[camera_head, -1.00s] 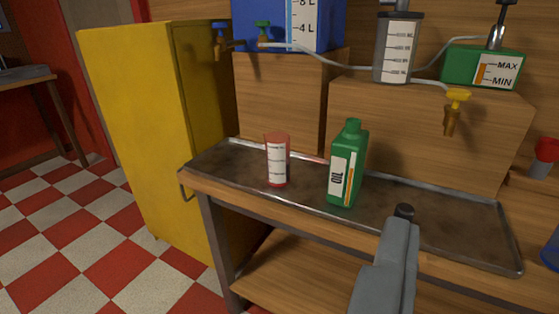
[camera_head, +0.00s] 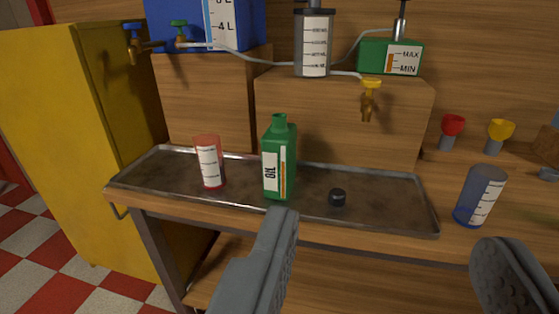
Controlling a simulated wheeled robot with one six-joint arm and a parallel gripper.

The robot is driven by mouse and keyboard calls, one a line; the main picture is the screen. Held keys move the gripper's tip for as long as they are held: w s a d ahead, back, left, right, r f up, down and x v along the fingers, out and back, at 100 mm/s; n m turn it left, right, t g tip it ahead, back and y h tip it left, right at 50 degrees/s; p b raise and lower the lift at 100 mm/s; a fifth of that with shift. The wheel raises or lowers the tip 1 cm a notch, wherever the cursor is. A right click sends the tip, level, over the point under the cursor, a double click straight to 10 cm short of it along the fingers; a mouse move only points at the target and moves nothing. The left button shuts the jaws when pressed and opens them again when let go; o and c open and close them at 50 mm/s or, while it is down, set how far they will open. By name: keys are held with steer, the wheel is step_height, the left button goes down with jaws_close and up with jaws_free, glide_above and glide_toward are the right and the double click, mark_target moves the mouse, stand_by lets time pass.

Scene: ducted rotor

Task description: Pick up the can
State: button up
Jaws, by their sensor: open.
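The task's can is most likely the green oil container (camera_head: 280,160), labelled OIL, with a short neck. It stands upright on the metal tray (camera_head: 390,210), right of a red measuring cup. A small black cap (camera_head: 338,197) lies on the tray to its right. My gripper (camera_head: 390,235) is open and empty, its two grey fingers wide apart in the lower part of the view. The left finger's tip shows just below the container in the picture; I cannot tell whether they touch.
The red cup (camera_head: 209,162) stands close left of the container. A blue cup (camera_head: 480,196) stands on the bench at right. Behind are wooden boxes (camera_head: 340,120) with a yellow tap (camera_head: 370,88) hanging over the tray. A yellow cabinet (camera_head: 60,130) stands at left.

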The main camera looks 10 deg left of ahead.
steer(key=o, duration=0.5)
steer(key=shift+w+a, duration=0.1)
steer(key=shift+w, duration=0.05)
steer(key=shift+o, duration=0.3)
steer(key=w+a+f+y, duration=0.1)
steer(key=w+a, duration=0.3)
steer(key=w, duration=0.5)
steer(key=shift+w+a+n+y, duration=0.25)
steer(key=shift+n+y, duration=0.15)
steer(key=g+h, duration=0.2)
steer(key=g, duration=0.1)
glide_toward(274, 150)
steer(key=shift+m, duration=0.4)
steer(key=x, duration=0.8)
steer(key=shift+w+f, duration=0.15)
steer(key=shift+w, duration=0.15)
steer(key=shift+x, duration=2.6)
